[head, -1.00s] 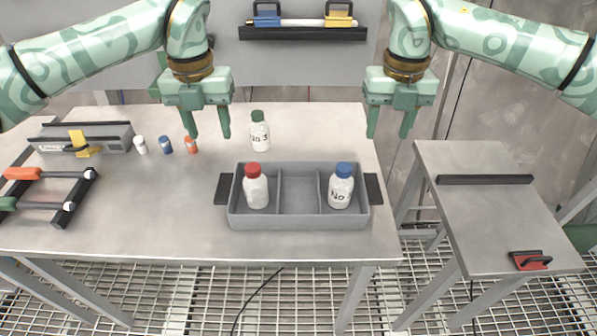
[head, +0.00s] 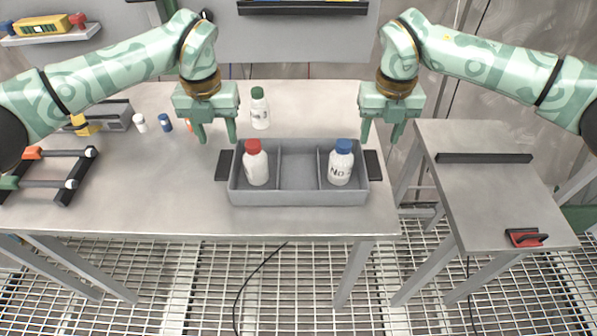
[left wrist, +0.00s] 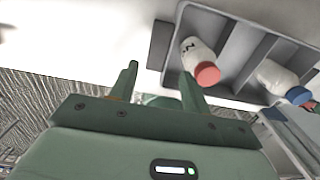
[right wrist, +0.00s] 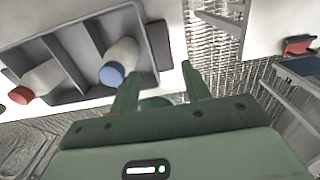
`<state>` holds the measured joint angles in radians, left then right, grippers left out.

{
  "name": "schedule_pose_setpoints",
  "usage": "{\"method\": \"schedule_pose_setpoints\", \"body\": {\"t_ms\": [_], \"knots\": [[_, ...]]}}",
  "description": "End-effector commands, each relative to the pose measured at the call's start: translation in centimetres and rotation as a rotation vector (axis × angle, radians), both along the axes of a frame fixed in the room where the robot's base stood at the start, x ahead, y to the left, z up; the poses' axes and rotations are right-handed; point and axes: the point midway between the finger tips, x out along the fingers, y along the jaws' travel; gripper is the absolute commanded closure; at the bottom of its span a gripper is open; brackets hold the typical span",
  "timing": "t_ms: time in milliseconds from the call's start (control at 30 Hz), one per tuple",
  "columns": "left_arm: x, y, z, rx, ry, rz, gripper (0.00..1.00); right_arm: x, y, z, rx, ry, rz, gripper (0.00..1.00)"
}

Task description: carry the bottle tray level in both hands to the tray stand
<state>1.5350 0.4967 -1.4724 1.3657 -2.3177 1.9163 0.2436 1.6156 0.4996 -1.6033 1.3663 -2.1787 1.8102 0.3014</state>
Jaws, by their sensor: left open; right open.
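The grey bottle tray (head: 298,197) sits on the steel table with three compartments and a dark handle at each end. A red-capped white bottle (head: 256,164) stands in its left compartment and a blue-capped one (head: 341,164) in its right; the middle compartment is empty. My left gripper (head: 218,138) is open and empty, above and behind the left handle (head: 223,165). My right gripper (head: 378,138) is open and empty, above and behind the right handle (head: 374,165). The tray stand, seemingly the small steel table (head: 490,190) at the right, carries a dark bar.
A green-capped bottle (head: 260,110) stands on the table behind the tray. Small bottles (head: 140,123) and a tool rack (head: 75,185) are at the left. A red-and-black object (head: 526,238) lies at the stand's front edge. A gap separates table and stand.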

Motion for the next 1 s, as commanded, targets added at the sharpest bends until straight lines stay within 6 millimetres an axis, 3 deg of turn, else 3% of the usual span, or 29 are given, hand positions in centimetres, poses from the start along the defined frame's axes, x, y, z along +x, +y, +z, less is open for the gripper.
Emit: {"method": "schedule_pose_setpoints", "body": {"t_ms": [200, 400, 867, 1000], "knots": [[-0.1, 0.0, -4.3, -0.001, 0.003, 0.001, 0.53, -0.1, 0.0, -4.4, 0.000, 0.004, -0.001, 0.53], [0.0, 0.0, -6.9, 0.000, 0.001, 0.001, 0.53, 0.0, 0.0, -6.9, -0.001, 0.001, -0.001, 0.53], [0.0, 0.0, -7.9, 0.000, -0.001, 0.000, 0.53, 0.0, 0.0, -7.9, 0.000, 0.000, -0.001, 0.53], [0.0, 0.0, -7.9, 0.000, 0.000, 0.001, 0.89, 0.0, 0.0, -7.9, -0.001, 0.000, -0.001, 0.89]]}}
